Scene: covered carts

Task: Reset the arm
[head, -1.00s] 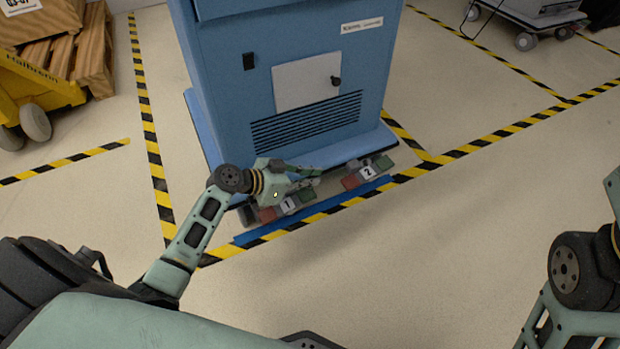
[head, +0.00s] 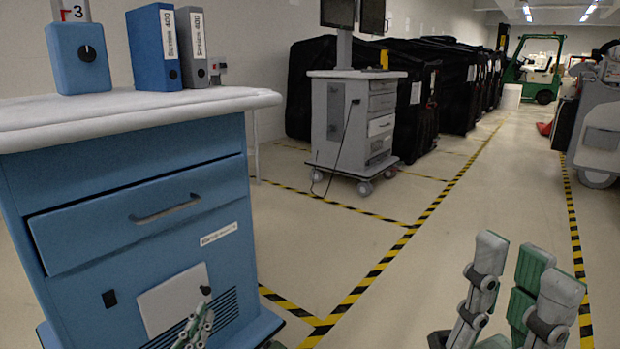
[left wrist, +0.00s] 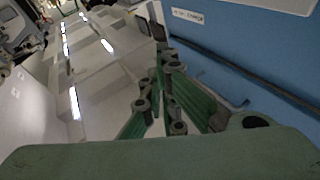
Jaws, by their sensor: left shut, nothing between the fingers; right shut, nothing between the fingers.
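My left gripper (head: 203,312) shows at the bottom of the head view, in front of the blue cart's (head: 140,215) lower front with its white panel (head: 165,303). It is shut and empty, with the lower part of the arm out of frame. In the left wrist view the green fingers of my left gripper (left wrist: 165,90) are close together, and the blue cart (left wrist: 245,50) stands to their right. My right gripper (head: 522,268) is raised at the lower right of the head view, over open floor. It is shut and holds nothing.
The cart top carries a blue binder (head: 155,48), a grey binder (head: 193,47) and a blue knob box (head: 77,66). A grey cart (head: 340,125) stands behind, beside black-covered carts (head: 400,85). A green forklift (head: 535,70) is far back. The marked aisle floor is open.

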